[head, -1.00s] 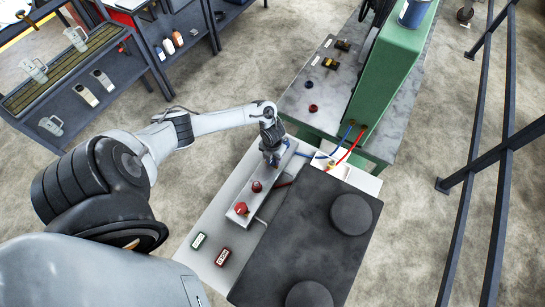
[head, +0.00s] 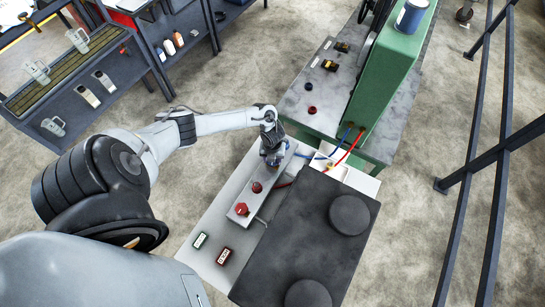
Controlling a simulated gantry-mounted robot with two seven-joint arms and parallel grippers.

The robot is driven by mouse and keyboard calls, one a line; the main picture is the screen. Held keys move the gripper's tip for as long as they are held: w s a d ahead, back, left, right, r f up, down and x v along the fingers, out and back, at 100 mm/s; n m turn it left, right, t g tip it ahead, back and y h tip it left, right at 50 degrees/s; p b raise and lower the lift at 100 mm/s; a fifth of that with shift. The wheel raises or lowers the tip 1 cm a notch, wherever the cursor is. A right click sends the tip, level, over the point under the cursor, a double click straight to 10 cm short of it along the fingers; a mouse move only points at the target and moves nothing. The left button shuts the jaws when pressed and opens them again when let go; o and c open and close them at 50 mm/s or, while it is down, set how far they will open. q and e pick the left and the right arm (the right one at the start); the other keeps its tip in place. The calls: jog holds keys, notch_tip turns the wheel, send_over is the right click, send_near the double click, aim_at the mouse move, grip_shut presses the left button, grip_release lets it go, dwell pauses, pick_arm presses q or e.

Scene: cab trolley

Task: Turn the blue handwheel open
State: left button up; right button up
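The blue handwheel (head: 286,145) is on the far end of the light grey raised block, mostly hidden under my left gripper; only small blue parts show. My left gripper (head: 272,157) points down right over it, seemingly at or around it. I cannot see its fingertips well enough to tell whether they are open, shut or touching the wheel. My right gripper is not in view.
Two red knobs (head: 242,209) (head: 257,187) sit on the same block (head: 234,217), nearer me. A green and a red labelled box (head: 224,256) lie on the white panel. A dark slab (head: 300,240) is at right. Blue and red hoses (head: 350,150) run to the green machine (head: 390,80).

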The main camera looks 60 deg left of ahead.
pick_arm(q)
jog(key=n+p, duration=0.1)
jog(key=n, duration=0.1)
jog(key=shift+r+n, duration=0.15)
jog(key=shift+n, duration=0.25)
jog(key=n+p, duration=0.2)
jog(key=n, duration=0.2)
jog(key=shift+n+p, duration=0.3)
jog(key=n+p, duration=0.2)
jog(key=n, duration=0.2)
jog(key=shift+n, duration=0.3)
jog(key=shift+n+p, duration=0.3)
jog(key=shift+n, duration=0.3)
jog(key=o, duration=1)
jog(key=shift+o, duration=0.2)
